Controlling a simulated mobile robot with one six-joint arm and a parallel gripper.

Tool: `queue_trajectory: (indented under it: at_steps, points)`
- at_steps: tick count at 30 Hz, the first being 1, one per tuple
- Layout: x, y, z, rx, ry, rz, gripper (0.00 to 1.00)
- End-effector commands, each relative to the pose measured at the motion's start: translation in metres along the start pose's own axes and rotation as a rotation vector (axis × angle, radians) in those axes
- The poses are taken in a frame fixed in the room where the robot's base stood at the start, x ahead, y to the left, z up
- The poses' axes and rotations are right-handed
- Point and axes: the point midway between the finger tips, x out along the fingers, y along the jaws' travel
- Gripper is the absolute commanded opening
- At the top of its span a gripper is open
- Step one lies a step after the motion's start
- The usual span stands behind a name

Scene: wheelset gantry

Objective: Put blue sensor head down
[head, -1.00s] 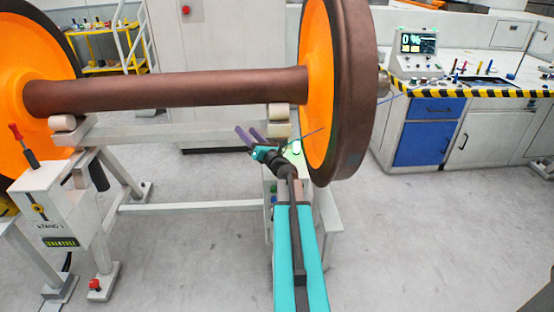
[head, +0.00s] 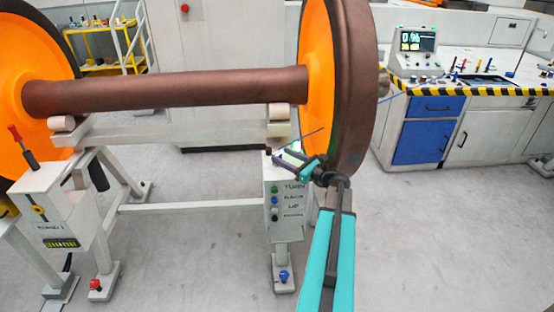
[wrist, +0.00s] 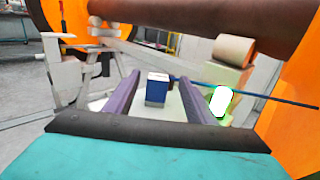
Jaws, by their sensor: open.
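The blue sensor head (wrist: 157,90) is a small block with a pale top in the wrist view. It stands upright on a pale surface (wrist: 178,108), between the two purple fingers of my gripper (wrist: 160,92). The fingers are open, with a visible gap on each side of it. A blue cable (wrist: 250,95) runs from behind it to the right. In the head view my gripper (head: 285,158) is low over the top of the white button post (head: 285,205), beside the right wheel. The sensor head is too small to make out clearly there.
The right orange wheel (head: 316,80) with its brown rim stands close to my gripper. The brown axle (head: 165,92) rests on rollers (head: 279,112) above a crossbeam (head: 170,132). A bench with a display (head: 417,42) is at the right.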

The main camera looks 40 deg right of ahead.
Motion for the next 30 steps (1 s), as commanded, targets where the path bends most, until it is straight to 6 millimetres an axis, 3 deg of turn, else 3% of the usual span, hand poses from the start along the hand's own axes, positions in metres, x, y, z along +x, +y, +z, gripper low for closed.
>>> queue_trajectory:
  at_steps: [11, 23, 30]
  points:
    - [0.024, 0.001, 0.001, 0.001, 0.0, 0.002, 0.5]
    - [0.028, 0.002, 0.001, 0.001, -0.001, 0.003, 0.5]
    - [0.05, 0.003, 0.003, 0.003, -0.001, 0.004, 0.5]
